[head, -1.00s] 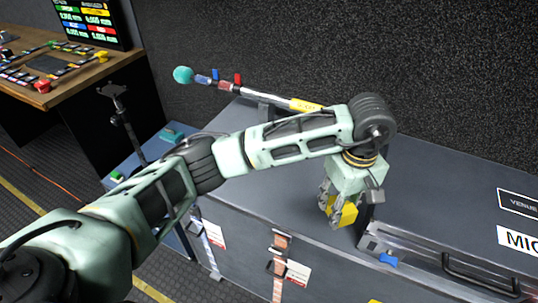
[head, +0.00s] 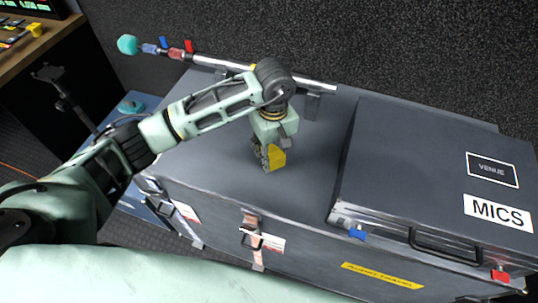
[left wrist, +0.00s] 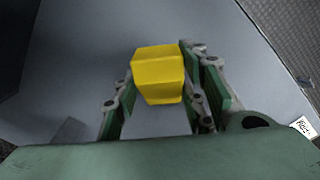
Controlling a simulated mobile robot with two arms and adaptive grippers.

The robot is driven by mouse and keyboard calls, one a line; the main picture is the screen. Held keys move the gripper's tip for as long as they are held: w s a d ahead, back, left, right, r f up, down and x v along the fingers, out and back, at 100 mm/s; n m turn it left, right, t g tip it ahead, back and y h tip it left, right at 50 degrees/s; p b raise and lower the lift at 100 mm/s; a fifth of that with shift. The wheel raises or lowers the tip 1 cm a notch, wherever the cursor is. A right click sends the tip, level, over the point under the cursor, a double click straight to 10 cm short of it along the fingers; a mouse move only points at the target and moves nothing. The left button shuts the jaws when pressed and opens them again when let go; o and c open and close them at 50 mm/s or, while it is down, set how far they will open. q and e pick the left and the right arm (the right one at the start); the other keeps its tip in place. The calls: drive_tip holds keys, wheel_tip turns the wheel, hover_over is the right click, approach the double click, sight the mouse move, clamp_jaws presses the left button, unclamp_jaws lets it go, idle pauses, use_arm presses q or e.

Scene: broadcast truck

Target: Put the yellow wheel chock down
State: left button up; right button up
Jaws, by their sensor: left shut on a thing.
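The yellow wheel chock (head: 277,157) is between the fingers of my left gripper (head: 266,160), over the bare left part of the grey case top. In the left wrist view the chock (left wrist: 158,75) is a yellow block between the two green-padded fingers of the left gripper (left wrist: 160,105). The left gripper is shut on it. The chock's lower end is close to the case top (head: 220,150); I cannot tell whether it touches. My right gripper is not in view.
A closed case labelled MICS (head: 420,170), with a handle and blue and red latches, stands to the right. A boom pole (head: 215,62) with a teal ball end runs along the back. Free case top lies around the chock. A desk (head: 40,35) is at upper left.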

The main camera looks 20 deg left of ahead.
use_arm(q)
drive_tip(key=shift+a+f, duration=0.3)
drive_tip(key=shift+f, duration=0.15)
wheel_tip(320, 180, down, 3)
drive_tip(key=shift+f+p, duration=0.15)
drive_tip(key=shift+p, duration=0.5)
drive_tip(key=shift+f, duration=0.15)
drive_tip(key=shift+f+b, duration=0.2)
drive_tip(key=shift+b, duration=0.15)
drive_tip(key=o, duration=1.2)
drive_tip(key=shift+r, duration=0.1)
